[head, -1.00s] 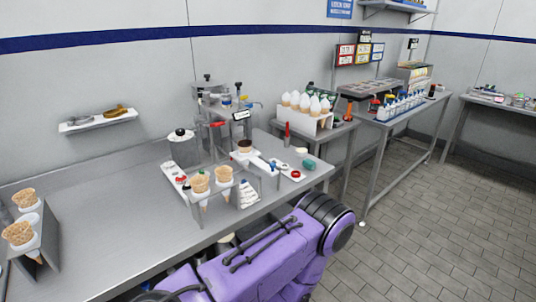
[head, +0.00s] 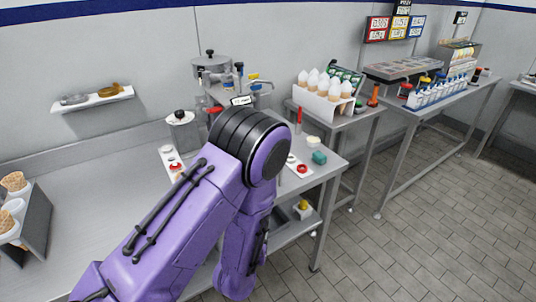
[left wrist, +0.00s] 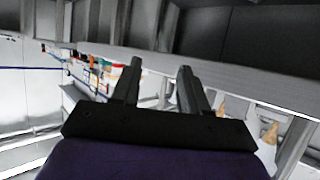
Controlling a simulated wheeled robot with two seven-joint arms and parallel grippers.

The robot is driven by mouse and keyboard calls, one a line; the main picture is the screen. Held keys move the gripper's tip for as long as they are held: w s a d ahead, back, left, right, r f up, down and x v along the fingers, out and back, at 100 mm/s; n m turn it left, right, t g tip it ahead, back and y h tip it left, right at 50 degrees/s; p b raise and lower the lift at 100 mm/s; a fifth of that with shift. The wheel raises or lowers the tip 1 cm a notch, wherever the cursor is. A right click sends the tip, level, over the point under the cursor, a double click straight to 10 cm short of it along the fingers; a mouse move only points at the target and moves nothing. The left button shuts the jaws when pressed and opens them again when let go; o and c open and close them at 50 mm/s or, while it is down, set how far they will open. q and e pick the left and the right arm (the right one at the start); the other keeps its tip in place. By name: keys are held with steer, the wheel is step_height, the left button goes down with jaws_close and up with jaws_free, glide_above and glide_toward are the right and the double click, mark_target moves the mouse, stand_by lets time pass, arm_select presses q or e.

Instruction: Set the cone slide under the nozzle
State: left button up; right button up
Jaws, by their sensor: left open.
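My left gripper (left wrist: 159,68) is open and empty in the left wrist view, its two dark fingers apart. Tan cone shapes (left wrist: 268,133) show blurred at the right of that view, beside a pale bar. I cannot tell which holder they are in. In the head view my purple arm covers the middle of the table, where the cone slide with its cones stood, so the slide is hidden there. The metal dispensing machine (head: 212,70) stands behind the arm; its nozzle is hidden. My right gripper is not in view.
A cone holder (head: 35,225) stands at the left of the steel table (head: 90,185), whose left middle is clear. A jar (head: 181,130) stands near the machine. A white rack of white-topped cones (head: 324,98) is on the table behind, to the right. A wall shelf (head: 92,97) hangs at left.

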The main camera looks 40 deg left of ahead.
arm_select(q)
steer(key=w+a+r+t+y, duration=0.1)
steer(key=w+r+t, duration=0.15)
steer(key=r, duration=0.55)
steer(key=w+r+t+y, duration=0.1)
steer(key=w+r+t, duration=0.1)
steer(key=w+r, duration=0.35)
steer(key=w+a+p, duration=0.1)
steer(key=w, duration=0.1)
steer(key=w+a+r+p, duration=0.1)
steer(key=w, duration=0.1)
steer(key=w+a+p, duration=0.1)
steer(key=w, duration=0.2)
steer(key=shift+a+r+p, duration=0.35)
steer(key=shift+r, duration=0.05)
steer(key=shift+w+a+f, duration=0.1)
steer(key=shift+w+a, duration=0.15)
steer(key=shift+w, duration=0.2)
jaws_close()
